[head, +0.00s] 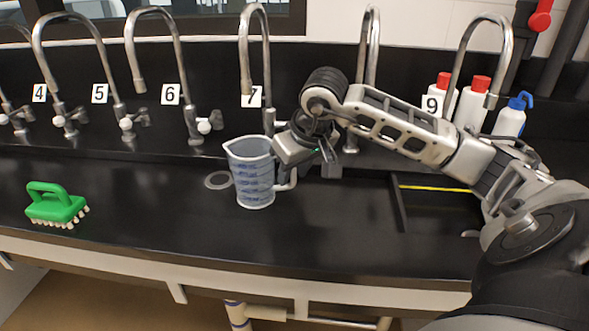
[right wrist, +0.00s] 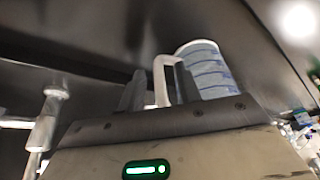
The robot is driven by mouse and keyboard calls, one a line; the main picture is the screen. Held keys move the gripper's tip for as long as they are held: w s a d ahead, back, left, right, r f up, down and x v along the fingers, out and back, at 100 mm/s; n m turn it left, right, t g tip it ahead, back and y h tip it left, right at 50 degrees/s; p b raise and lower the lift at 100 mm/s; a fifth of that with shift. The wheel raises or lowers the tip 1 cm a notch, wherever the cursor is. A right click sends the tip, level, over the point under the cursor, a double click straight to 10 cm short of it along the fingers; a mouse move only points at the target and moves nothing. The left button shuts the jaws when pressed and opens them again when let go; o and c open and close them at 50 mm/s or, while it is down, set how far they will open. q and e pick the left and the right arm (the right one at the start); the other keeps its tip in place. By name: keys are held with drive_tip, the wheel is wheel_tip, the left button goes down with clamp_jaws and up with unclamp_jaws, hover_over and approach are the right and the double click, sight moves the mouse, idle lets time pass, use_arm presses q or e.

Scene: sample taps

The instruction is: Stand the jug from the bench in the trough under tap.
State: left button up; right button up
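A clear jug with blue markings (head: 250,172) stands upright at the middle of the black bench, in front of tap 7 (head: 255,60). Its handle faces right. My right gripper (head: 285,173) is at the handle, its fingers mostly hidden in the head view. In the right wrist view the jug (right wrist: 208,72) shows behind the fingers, with its white handle (right wrist: 162,75) between them. A narrow gap seems to show beside the handle, so the fingers look open around it. A recessed trough (head: 440,212) shows at the right, partly behind my right arm. My left gripper is out of view.
A green brush (head: 56,204) lies at the left of the bench. A round drain hole (head: 217,180) is just left of the jug. Several numbered taps line the back. White bottles with red caps (head: 470,105) and a blue-topped bottle (head: 510,118) stand at the back right.

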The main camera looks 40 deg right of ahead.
use_arm(q)
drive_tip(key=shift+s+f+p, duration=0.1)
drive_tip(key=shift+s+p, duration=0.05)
drive_tip(key=shift+p, duration=0.2)
use_arm(e)
drive_tip(key=v, duration=1.2)
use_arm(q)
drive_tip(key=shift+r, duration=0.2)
use_arm(e)
drive_tip(key=shift+s, duration=0.1)
